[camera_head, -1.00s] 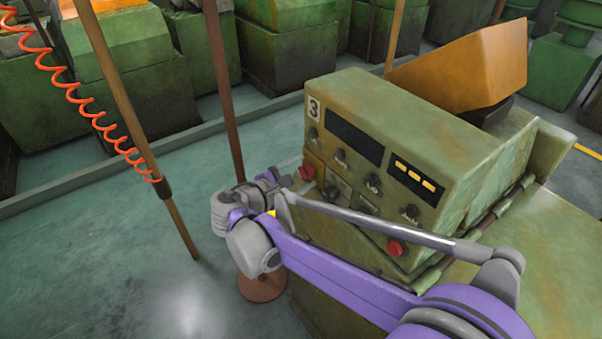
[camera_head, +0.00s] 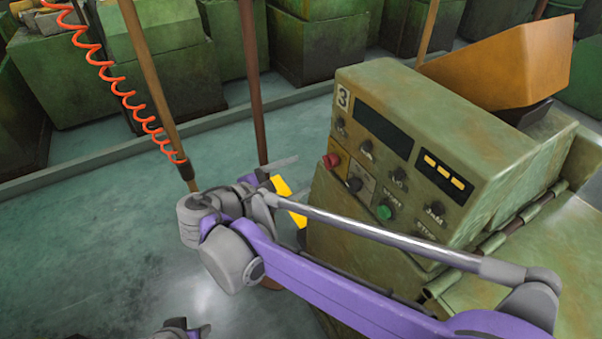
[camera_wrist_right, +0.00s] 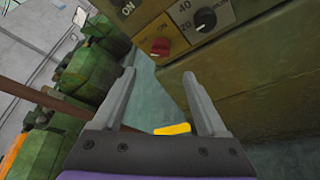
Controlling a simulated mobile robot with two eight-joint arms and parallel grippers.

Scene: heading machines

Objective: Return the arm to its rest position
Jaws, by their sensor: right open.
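My right arm, purple and grey, reaches in from the lower right of the head view, in front of the machine's control panel (camera_head: 395,170). My right gripper (camera_head: 298,180) is beside the panel's left edge, partly hidden by its wrist. In the right wrist view my right gripper (camera_wrist_right: 158,77) has its two grey fingers apart with nothing between them. A red knob (camera_wrist_right: 160,47) shows beyond the fingertips, apart from them. A small purple and grey part at the bottom edge of the head view seems to be my other arm; its gripper cannot be made out.
The green machine (camera_head: 480,110) numbered 3 has a red knob (camera_head: 331,161), a green button (camera_head: 384,212) and an orange hood (camera_head: 510,65). A brown post (camera_head: 253,90) and a pole with a coiled red cable (camera_head: 130,100) stand left. Open floor (camera_head: 90,250) lies left.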

